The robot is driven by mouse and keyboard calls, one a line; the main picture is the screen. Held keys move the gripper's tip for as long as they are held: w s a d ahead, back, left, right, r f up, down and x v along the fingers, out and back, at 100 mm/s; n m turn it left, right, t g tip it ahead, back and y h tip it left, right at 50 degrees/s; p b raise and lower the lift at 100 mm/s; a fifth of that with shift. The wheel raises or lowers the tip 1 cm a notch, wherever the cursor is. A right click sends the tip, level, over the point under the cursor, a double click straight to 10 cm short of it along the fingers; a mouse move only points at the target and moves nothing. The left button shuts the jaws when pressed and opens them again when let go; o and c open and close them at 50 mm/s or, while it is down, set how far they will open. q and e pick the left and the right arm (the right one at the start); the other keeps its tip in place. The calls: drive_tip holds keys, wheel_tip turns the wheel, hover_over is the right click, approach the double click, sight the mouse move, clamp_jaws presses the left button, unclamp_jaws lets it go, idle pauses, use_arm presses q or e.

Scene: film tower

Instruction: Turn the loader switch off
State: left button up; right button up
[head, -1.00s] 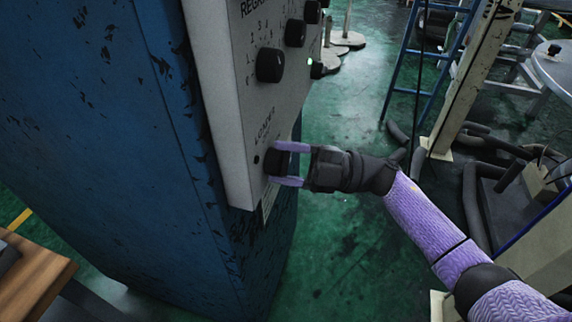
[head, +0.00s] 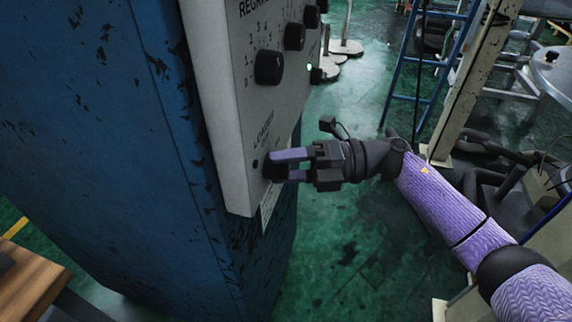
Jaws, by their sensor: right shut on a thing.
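The loader switch (head: 272,170) is a black knob at the lower end of the white control panel (head: 230,150), below the printed word LOADER. My right gripper (head: 288,166) comes in from the right with its two purple fingers shut on the knob. The fingers hide part of the knob, so I cannot tell its exact setting. A small dark round spot shows on the panel just left of the knob. My left gripper is not in the view.
The panel is on a worn blue cabinet (head: 110,130). A wooden tabletop (head: 30,285) is at lower left. A blue ladder stands at the back right. Green floor is open below the gripper.

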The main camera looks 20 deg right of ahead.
drive_tip(key=shift+f, duration=0.25)
idle(0.3)
drive_tip(key=o, duration=1.2)
drive_tip(key=shift+r, duration=0.15)
drive_tip(key=shift+o, duration=0.2)
drive_tip(key=v, duration=1)
